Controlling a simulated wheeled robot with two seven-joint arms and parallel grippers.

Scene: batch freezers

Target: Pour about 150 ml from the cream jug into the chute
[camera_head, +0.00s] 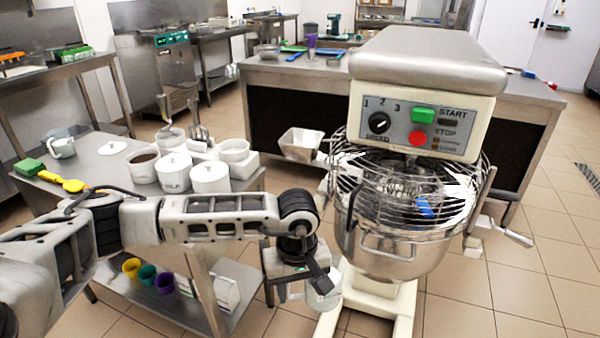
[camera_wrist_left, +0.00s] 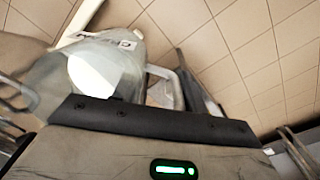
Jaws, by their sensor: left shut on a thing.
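My left gripper (camera_head: 318,275) is low in front of the mixer, left of its bowl. It is shut on the handle of the cream jug (camera_head: 325,299), a pale jug partly hidden by the gripper in the head view. In the left wrist view the cream jug (camera_wrist_left: 105,62) fills the upper left, with a partly readable dark label and its handle by the dark finger. The chute (camera_head: 301,145) is a pale, open-topped hopper at the left of the mixer's wire guard. The jug is well below it and apart from it. The jug's fill level is hidden. My right gripper is out of view.
The mixer bowl (camera_head: 388,245) hangs under the wire guard (camera_head: 405,185); a green and a red button sit above. A lever (camera_head: 505,232) sticks out right. The steel table (camera_head: 108,190) at left carries white tubs, a green block, a yellow utensil and another jug (camera_head: 61,147).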

